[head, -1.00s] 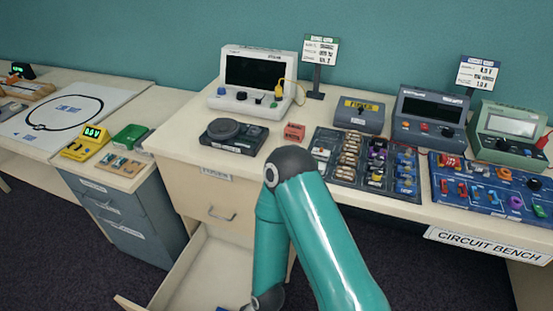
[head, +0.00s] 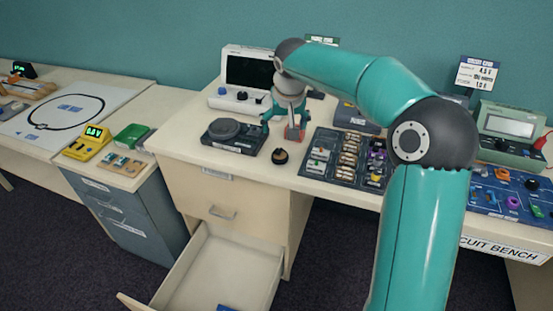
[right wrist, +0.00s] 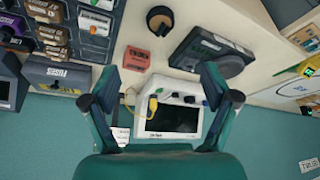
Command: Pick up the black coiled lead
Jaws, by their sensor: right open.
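A small round dark coil, which looks like the black coiled lead (head: 280,157), lies on the pale worktop near its front edge. It also shows near the top of the right wrist view (right wrist: 159,20), dark around a brownish middle. My right gripper (head: 284,130) is open and points down above the worktop, a little behind the coil. In the right wrist view its two fingers (right wrist: 160,88) are spread wide with nothing between them, and the coil lies beyond the fingertips. My left gripper is not in view.
A dark round-topped device (head: 232,134) stands left of the coil. A red block (head: 294,132) is partly behind the gripper. A component tray (head: 345,158) lies to the right and a white screen unit (head: 232,85) behind. An open drawer (head: 225,265) juts out below.

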